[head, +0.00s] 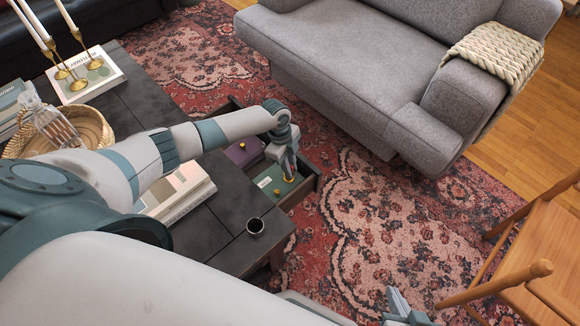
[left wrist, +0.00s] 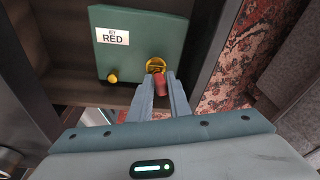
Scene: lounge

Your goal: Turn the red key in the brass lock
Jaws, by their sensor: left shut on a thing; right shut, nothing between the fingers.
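A green box (head: 269,181) sits in an open drawer; in the left wrist view the box (left wrist: 140,40) bears a white label reading "RED". A round brass lock (left wrist: 155,65) is on it near one edge. My left gripper (head: 289,176) is over the box, and its fingers (left wrist: 164,84) are shut on the red key (left wrist: 160,88) right at the lock. I cannot tell how deep the key sits. The key is hidden in the head view. My right gripper (head: 405,308) is shut and empty at the bottom edge, far from the box.
A purple box (head: 244,153) lies in the same drawer of the dark table (head: 225,215). A grey sofa (head: 345,55) and wooden chair (head: 545,250) stand to the right.

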